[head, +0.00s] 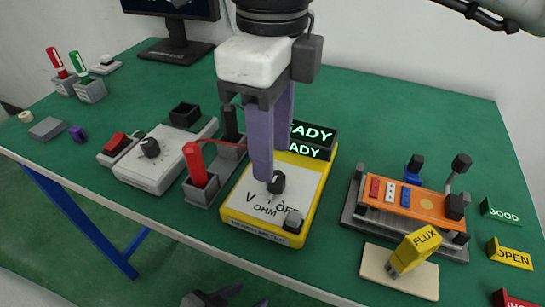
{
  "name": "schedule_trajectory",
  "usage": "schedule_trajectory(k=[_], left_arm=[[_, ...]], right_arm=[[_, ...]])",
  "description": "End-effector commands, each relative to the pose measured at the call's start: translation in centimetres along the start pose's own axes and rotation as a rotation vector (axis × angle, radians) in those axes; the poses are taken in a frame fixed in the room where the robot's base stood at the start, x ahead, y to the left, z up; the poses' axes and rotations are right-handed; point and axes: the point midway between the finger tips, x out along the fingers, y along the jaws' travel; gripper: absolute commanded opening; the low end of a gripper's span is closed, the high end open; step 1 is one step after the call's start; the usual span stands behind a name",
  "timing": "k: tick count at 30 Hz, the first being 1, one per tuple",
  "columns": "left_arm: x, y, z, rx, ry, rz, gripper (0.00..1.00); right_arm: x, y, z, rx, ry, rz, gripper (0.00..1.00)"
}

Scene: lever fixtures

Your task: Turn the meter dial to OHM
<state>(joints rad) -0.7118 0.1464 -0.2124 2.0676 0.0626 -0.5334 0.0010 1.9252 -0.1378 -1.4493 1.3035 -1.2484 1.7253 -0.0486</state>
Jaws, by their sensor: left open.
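The yellow meter (231,213) lies on the table with a pale face marked V, OFF and OHM. Its black dial (277,182) stands above the lettering. I cannot tell which mark it points to. My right gripper (274,166) comes down from the top over the meter. Its purple fingers are parted, with the tips at the dial; the near finger overlaps the dial's left edge. I cannot tell whether they touch it. The READY display (312,142) is partly hidden behind the fingers. My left gripper (232,297) is open and empty at the bottom edge, mostly cut off.
Left of the meter stand a red probe (195,163) in a grey holder and a white box (157,172) with a knob. To the right are an orange board (425,203) and a yellow FLUX bottle (415,247). Green table (400,120) is clear behind the meter's right.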

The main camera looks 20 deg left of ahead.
Motion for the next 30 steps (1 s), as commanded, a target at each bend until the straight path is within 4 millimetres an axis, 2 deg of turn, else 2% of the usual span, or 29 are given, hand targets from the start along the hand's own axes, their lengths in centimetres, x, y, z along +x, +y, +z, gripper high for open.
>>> schedule_trajectory(k=[1, 3, 10, 30], left_arm=[[-0.2, 0.0, -0.1, 0.001, -0.003, -0.001, 0.48], [-0.3, 0.0, -0.1, 0.002, -0.007, -0.001, 0.48], [-0.4, 0.0, 0.0, 0.003, -0.015, -0.004, 0.48], [-0.4, 0.0, -0.8, 0.003, 0.001, -0.004, 0.48]], right_arm=[[-1.3, 0.0, 0.0, 0.001, -0.001, -0.001, 0.38], [-2.7, 0.0, 0.1, 0.001, -0.001, -0.002, 0.38], [-5.5, 0.0, 0.0, 0.001, 0.0, 0.0, 0.38], [-5.9, 0.0, 0.0, -0.001, 0.0, 0.001, 0.38]])
